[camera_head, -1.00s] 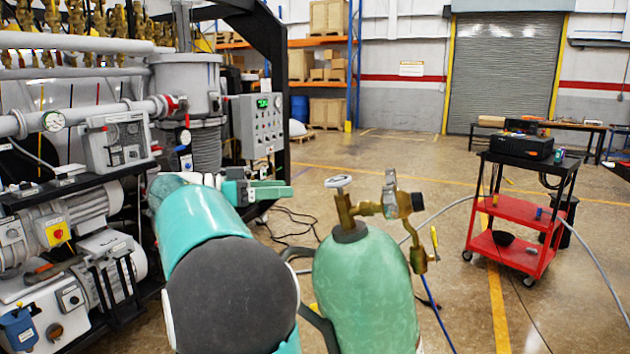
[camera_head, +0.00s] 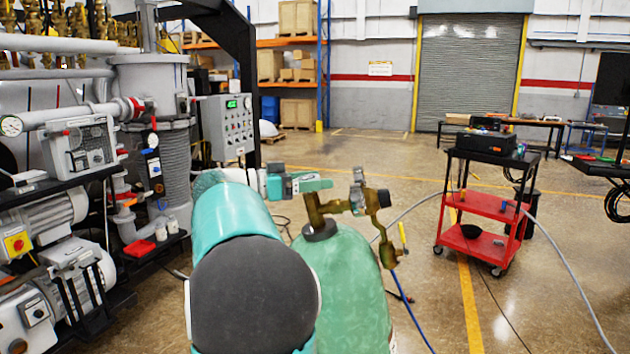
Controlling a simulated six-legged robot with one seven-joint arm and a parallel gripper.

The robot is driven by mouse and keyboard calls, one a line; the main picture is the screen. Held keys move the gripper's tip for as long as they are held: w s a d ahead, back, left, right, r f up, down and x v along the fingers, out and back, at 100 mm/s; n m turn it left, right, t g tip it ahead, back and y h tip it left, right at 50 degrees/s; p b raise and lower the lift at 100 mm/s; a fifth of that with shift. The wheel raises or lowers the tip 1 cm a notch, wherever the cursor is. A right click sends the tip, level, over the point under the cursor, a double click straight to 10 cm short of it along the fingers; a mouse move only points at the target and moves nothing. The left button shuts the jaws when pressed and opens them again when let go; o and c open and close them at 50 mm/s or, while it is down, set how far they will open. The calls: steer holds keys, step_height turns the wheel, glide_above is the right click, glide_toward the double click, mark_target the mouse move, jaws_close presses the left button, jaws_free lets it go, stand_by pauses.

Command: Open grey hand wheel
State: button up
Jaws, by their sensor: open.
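A green gas cylinder (camera_head: 345,285) stands upright on the floor, with a brass valve (camera_head: 318,212) on top and a brass regulator (camera_head: 372,200) to its right. The grey hand wheel at the top of the valve stem is not visible now; my gripper covers its place. My gripper (camera_head: 312,184) reaches in from the left, right at the top of the valve stem. Its jaws are open, but the view does not show whether they are around the wheel or touching it. My teal arm hides the cylinder's left side.
Furnace machinery with pumps (camera_head: 50,225) and pipes stands at the left, with a grey control box (camera_head: 228,128) behind my arm. A red cart (camera_head: 485,203) stands at the right. A hose and a blue cable run from the cylinder across the floor. The floor between is mostly clear.

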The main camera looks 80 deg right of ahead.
steer(key=shift+s+d, duration=0.2)
steer(key=shift+s, duration=0.1)
steer(key=c, duration=1)
